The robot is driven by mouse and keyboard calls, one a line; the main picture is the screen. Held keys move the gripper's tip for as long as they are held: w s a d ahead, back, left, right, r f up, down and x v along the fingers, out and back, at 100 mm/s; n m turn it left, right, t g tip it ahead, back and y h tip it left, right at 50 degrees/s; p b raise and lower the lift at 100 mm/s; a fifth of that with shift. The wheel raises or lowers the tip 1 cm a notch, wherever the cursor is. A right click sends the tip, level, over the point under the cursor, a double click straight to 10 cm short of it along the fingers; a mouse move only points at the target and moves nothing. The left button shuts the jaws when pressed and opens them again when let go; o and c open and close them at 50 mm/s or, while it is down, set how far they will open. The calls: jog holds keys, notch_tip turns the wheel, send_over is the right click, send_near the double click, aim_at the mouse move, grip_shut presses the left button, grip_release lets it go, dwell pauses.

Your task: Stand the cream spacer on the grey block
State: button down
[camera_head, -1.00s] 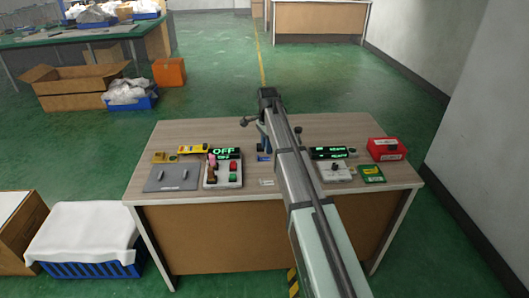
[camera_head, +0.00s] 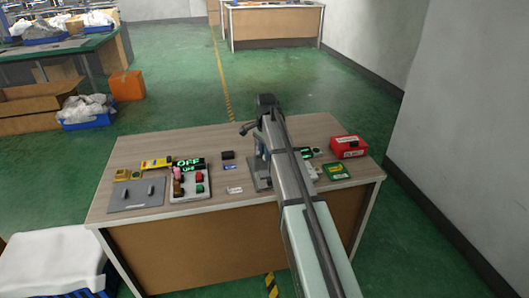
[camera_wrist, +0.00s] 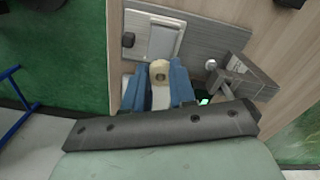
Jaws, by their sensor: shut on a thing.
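My gripper (camera_wrist: 158,84) has two blue fingers, shut on the cream spacer (camera_wrist: 160,71), whose round end with a dark hole shows between them in the wrist view. In the head view my gripper (camera_head: 261,148) is over the middle of the table, and the spacer cannot be made out there. Beyond the spacer in the wrist view is a grey fixture plate (camera_wrist: 205,38) with a raised pale grey rectangular block (camera_wrist: 164,41). I cannot tell for sure whether this is the task's grey block. My fingers hide its near side, and contact with the spacer cannot be judged.
A grey lever part (camera_wrist: 243,82) and a round silver knob (camera_wrist: 211,65) are right of the fingers. A black knob (camera_wrist: 128,40) is at left. On the table are a switch panel (camera_head: 190,184), a grey plate with handles (camera_head: 137,195) and a red box (camera_head: 348,147).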

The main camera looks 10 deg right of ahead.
aim_at(266, 174)
jog(key=shift+f, duration=0.15)
jog(key=shift+f, duration=1.4)
jog(key=shift+f, duration=2.05)
dwell(1.0)
jog(key=shift+c, duration=1.9)
grip_release()
jog(key=shift+r, duration=0.1)
jog(key=shift+r, duration=3.4)
jog(key=shift+a, duration=0.1)
